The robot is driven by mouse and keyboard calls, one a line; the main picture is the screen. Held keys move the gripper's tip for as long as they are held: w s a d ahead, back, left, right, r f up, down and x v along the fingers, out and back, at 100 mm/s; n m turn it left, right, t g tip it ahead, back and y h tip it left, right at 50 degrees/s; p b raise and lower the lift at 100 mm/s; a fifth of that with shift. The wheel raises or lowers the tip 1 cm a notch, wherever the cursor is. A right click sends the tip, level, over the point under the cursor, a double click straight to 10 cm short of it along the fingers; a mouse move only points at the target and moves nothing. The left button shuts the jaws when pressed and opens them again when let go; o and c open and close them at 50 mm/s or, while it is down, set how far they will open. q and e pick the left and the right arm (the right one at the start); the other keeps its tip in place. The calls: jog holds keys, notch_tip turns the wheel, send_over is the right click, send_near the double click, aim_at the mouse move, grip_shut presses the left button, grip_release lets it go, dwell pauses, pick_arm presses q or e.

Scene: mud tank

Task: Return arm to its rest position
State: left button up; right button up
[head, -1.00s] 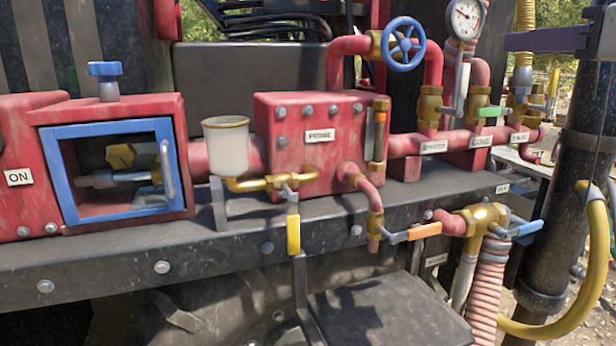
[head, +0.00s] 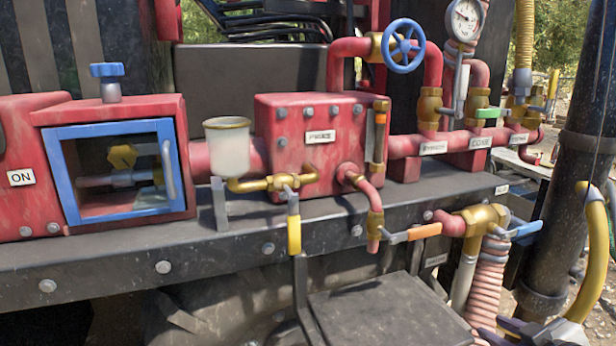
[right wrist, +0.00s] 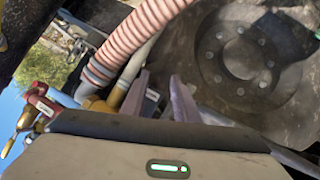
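My right gripper (head: 525,331) shows only in part at the bottom right edge of the head view, low beside the ribbed pink hose and the yellow hose. In the right wrist view its two purple-grey fingers (right wrist: 160,98) stand apart with nothing visible held between them. My left arm and gripper are not in view.
The ribbed hose (head: 482,285), yellow hose (head: 592,262) and black post (head: 568,225) are close to my right gripper. Red pipework with an orange-handled valve (head: 425,231) and a blue handwheel (head: 403,45) is above and left. The right wrist view shows a large wheel hub (right wrist: 245,58).

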jog(key=s+f+n+g, duration=0.4)
jog(key=s+f+n, duration=0.1)
jog(key=s+f, duration=2)
jog(key=s+a+m+y, duration=0.2)
jog(key=a+m, duration=0.6)
jog(key=a, duration=1.2)
jog(key=shift+f+t, duration=0.3)
jog(key=shift+f, duration=0.05)
